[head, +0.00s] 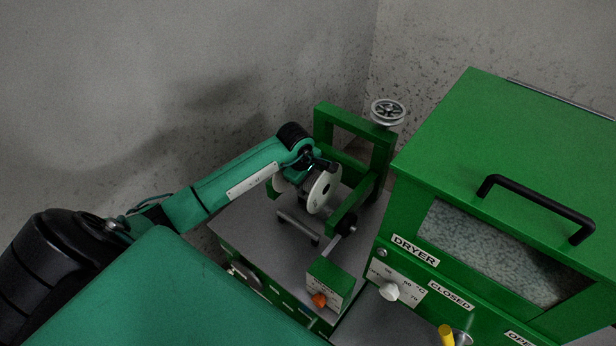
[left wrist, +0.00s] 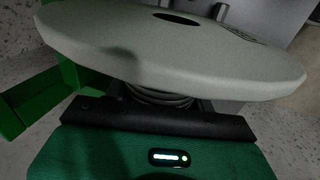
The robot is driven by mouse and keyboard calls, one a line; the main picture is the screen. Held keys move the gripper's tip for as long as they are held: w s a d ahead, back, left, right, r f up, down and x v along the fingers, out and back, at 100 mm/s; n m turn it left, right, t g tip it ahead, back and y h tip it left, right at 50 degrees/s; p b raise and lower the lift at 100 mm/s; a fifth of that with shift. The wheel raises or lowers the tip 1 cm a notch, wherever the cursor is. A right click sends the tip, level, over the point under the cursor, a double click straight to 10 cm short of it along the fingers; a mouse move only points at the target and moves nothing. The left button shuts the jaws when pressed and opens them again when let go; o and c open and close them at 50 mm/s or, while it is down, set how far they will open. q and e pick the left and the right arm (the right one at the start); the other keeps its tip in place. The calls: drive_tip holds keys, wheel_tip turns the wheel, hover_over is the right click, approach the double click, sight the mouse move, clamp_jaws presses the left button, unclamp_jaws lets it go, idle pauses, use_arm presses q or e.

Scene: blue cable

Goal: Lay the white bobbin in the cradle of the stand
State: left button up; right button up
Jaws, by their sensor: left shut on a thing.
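The white bobbin (head: 325,190) is held by my left gripper (head: 308,180) above the grey top of the green machine. One round flange faces the camera, and part of the bobbin is hidden behind the gripper. In the left wrist view the bobbin (left wrist: 170,50) fills the upper middle, with dark cable wound below its flange, close against the gripper's black edge (left wrist: 155,118). The stand (head: 345,210) has green uprights and a dark bar in front. I cannot tell whether the bobbin touches the cradle. My right gripper is not in view.
A green dryer (head: 510,170) with a black handle (head: 535,205) stands close on the right. A grey handwheel (head: 388,111) tops the green frame (head: 380,150) behind the bobbin. A small green box with an orange knob (head: 319,300) sits in front. Grey walls close off the back.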

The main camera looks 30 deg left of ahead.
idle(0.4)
use_arm(q)
drive_tip(key=shift+b, duration=0.3)
idle(0.6)
drive_tip(key=shift+b, duration=0.3)
drive_tip(key=shift+f, duration=0.1)
wheel_tip(320, 180, down, 9)
drive_tip(key=b, duration=0.7)
drive_tip(key=shift+r+b, duration=0.2)
drive_tip(key=shift+b, duration=0.2)
idle(0.7)
